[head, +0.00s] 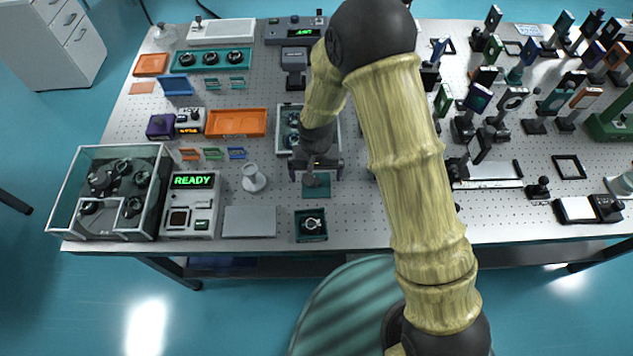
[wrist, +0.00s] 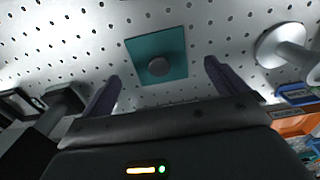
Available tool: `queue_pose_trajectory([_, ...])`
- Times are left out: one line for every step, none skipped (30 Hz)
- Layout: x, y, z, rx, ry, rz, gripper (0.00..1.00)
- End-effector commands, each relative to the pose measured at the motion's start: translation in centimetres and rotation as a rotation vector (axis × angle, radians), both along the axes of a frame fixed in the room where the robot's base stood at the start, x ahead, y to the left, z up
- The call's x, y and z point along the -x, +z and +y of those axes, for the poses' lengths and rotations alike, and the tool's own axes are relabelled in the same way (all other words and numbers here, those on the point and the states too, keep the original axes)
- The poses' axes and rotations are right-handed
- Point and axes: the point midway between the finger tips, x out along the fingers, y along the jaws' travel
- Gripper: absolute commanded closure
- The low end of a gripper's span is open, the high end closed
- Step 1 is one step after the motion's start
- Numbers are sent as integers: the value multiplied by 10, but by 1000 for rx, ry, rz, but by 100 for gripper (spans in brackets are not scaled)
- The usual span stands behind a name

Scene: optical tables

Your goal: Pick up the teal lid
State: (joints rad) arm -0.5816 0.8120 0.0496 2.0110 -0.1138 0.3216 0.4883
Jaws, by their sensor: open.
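The teal lid (wrist: 172,45) is a flat square plate with a round dark knob (wrist: 158,66) in its middle. It lies on the perforated table top. In the head view the lid (head: 318,193) is partly covered by my gripper (head: 316,177). In the wrist view the fingers of my gripper (wrist: 161,76) are spread wide and empty, with the lid beyond and between their tips. The fingers appear apart from the knob. A small dark teal box (head: 311,237) with a round part inside stands just in front of the lid.
A pale flanged post (head: 253,180) stands left of the lid; it also shows in the wrist view (wrist: 292,47). A grey plate (head: 249,221) and an instrument reading READY (head: 193,181) are farther left. A tray (head: 291,112) lies behind. Optics crowd the right side.

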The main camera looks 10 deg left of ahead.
Motion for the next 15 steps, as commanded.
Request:
queue_pose_trajectory([0,-4,-1,3,0,2,2])
queue_pose_trajectory([1,-8,-2,3,0,3,2])
queue_pose_trajectory([0,-14,-2,3,1,2,2])
queue_pose_trajectory([0,-18,-2,2,0,1,2])
queue_pose_trajectory([0,-21,-2,3,0,2,2])
queue_pose_trajectory([0,-25,-2,2,0,1,2])
queue_pose_trajectory([0,-27,-1,1,0,1,2])
queue_pose_trajectory([0,-28,-1,1,-1,0,2])
queue_pose_trajectory([0,-30,-1,0,-1,-1,2])
queue_pose_trajectory([0,-30,-1,0,-1,-1,2])
queue_pose_trajectory([0,-31,-1,0,-1,-1,2])
queue_pose_trajectory([-1,-31,-1,0,-1,-1,2])
queue_pose_trajectory([-1,-31,-1,0,-1,-1,2])
queue_pose_trajectory([-1,-31,-1,0,-1,-1,2])
queue_pose_trajectory([-1,-31,-1,0,-1,-1,2])
